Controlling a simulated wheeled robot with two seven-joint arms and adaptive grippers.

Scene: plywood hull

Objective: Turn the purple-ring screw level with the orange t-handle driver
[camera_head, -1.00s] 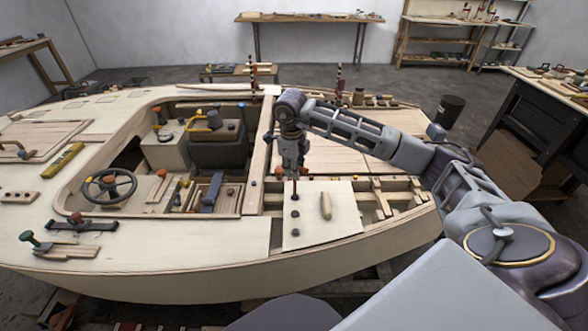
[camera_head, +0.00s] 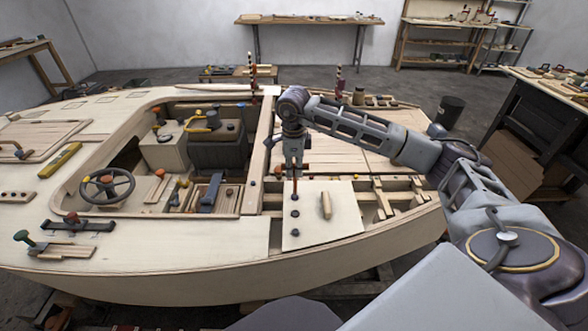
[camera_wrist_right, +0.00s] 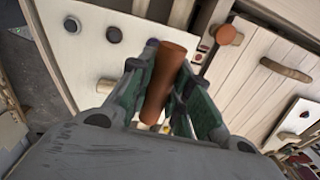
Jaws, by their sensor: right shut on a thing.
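My right gripper (camera_head: 293,172) is over the top edge of the pale plywood panel (camera_head: 330,229) on the hull's near side. It is shut on the orange t-handle driver, whose orange handle (camera_wrist_right: 165,82) shows between the green-padded fingers in the right wrist view. In the head view the driver's reddish shaft (camera_head: 294,187) points down at the row of dark screws. A purple spot (camera_wrist_right: 152,43) shows just behind the handle and may be the purple-ring screw. Whether the driver's tip sits in a screw is hidden. My left gripper is out of view.
Dark screw heads (camera_head: 295,232) and a wooden handle (camera_head: 326,205) are on the panel. Open framing (camera_head: 385,192) lies to its right. A steering wheel (camera_head: 107,188) and a dark seat (camera_head: 217,148) are in the cockpit to the left.

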